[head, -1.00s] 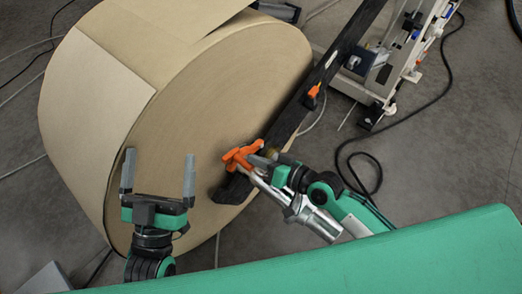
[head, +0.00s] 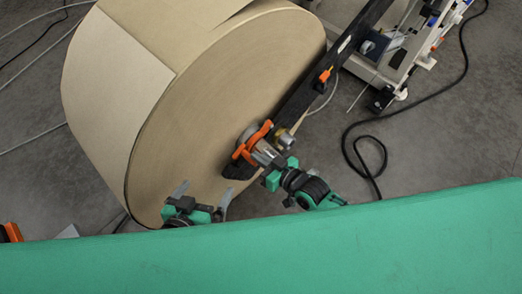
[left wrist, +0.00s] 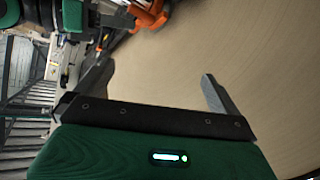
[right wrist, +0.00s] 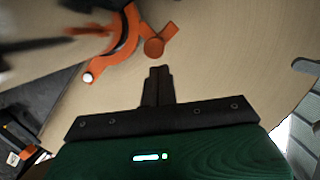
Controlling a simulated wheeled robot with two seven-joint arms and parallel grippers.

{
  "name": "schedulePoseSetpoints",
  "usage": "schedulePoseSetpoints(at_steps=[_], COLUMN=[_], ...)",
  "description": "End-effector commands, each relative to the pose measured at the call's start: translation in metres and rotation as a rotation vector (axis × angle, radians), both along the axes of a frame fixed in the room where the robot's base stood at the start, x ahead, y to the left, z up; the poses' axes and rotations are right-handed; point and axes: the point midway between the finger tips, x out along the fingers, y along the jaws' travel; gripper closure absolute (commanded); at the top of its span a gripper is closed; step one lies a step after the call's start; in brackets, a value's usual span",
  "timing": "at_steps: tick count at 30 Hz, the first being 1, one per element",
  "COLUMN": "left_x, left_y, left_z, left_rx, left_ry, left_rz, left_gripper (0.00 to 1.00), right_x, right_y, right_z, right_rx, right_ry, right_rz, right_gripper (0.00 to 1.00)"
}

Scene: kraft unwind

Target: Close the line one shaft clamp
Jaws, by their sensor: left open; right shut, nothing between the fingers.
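The orange shaft clamp (head: 252,142) sits around the silver shaft end (head: 266,153) at the face of the big kraft roll. The right wrist view shows its curved orange part (right wrist: 122,50) and an orange knob (right wrist: 154,47). Whether the clamp is fully closed cannot be told. My right gripper (head: 272,167) is shut and empty beside the clamp; its fingertips (right wrist: 159,72) point at the knob, apparently apart from it. My left gripper (head: 203,193) is open and empty, low in front of the roll face; the clamp (left wrist: 150,15) shows beyond its fingers.
The kraft roll (head: 205,120) fills the left and middle. A dark arm (head: 318,80) with a small orange part (head: 325,76) runs up past the roll. A machine frame (head: 405,65) stands at upper right. A black cable (head: 370,165) lies on the floor.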

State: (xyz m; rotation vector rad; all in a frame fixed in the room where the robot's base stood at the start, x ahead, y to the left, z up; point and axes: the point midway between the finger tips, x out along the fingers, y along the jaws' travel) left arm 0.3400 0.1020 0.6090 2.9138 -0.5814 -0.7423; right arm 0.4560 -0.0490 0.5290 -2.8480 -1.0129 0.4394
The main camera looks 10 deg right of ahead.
Motion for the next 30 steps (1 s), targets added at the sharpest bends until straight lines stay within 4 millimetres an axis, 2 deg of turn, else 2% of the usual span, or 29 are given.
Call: schedulePoseSetpoints(at_steps=[12,26,30], left_x=[-0.001,-0.001,-0.002], left_y=[0.01,0.01,0.015], left_z=[-0.001,-0.001,0.0], left_rx=[0.039,0.042,0.063], left_ry=[0.06,0.062,0.101], left_rz=[0.005,0.005,0.009], left_gripper=[0.0,0.0,0.0], right_x=[-0.002,-0.001,0.0], right_y=[0.002,0.002,0.001], right_z=[-0.009,-0.009,-0.004], right_rx=[-0.06,-0.06,-0.059], right_ry=[-0.045,-0.045,-0.046], right_rz=[0.001,0.001,0.001], right_gripper=[1.0,1.0,1.0])
